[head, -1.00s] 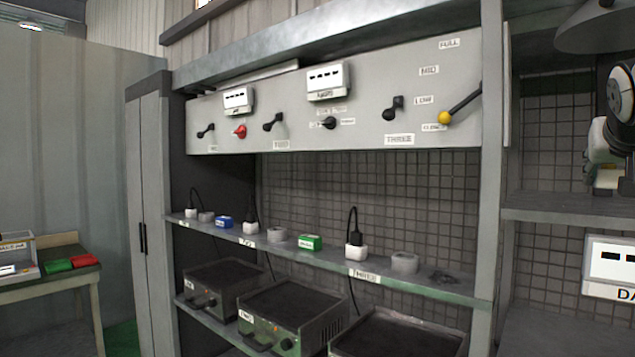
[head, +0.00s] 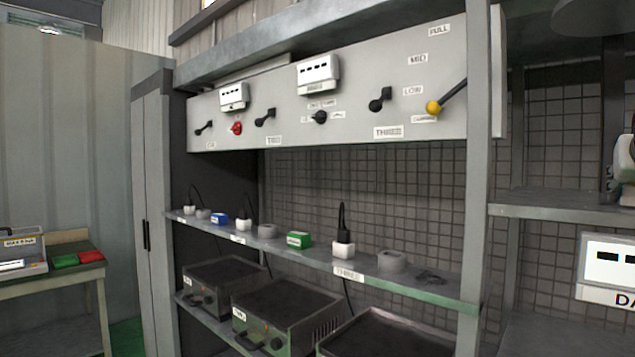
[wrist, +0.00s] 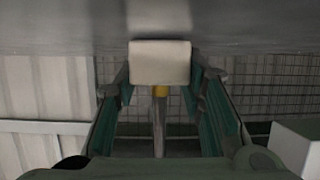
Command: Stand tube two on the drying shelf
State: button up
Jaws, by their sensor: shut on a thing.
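In the wrist view my gripper (wrist: 162,88) has its two fingers on either side of a white block (wrist: 160,62). In the head view only part of my arm shows at the right edge; the gripper and tube are out of that view. No label reading drying shelf is legible; a grey shelf (head: 560,203) stands at the right.
A long shelf (head: 420,283) carries white plugs with black cords (head: 343,248), grey rings (head: 391,261), a green box (head: 299,240) and a blue box (head: 219,219). Heater boxes (head: 290,310) sit below. A switch panel (head: 350,110) hangs above. A display box (head: 610,268) stands right.

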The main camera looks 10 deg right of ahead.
jog(key=shift+f, duration=0.1)
jog(key=o, duration=1.3)
jog(key=shift+c, duration=0.2)
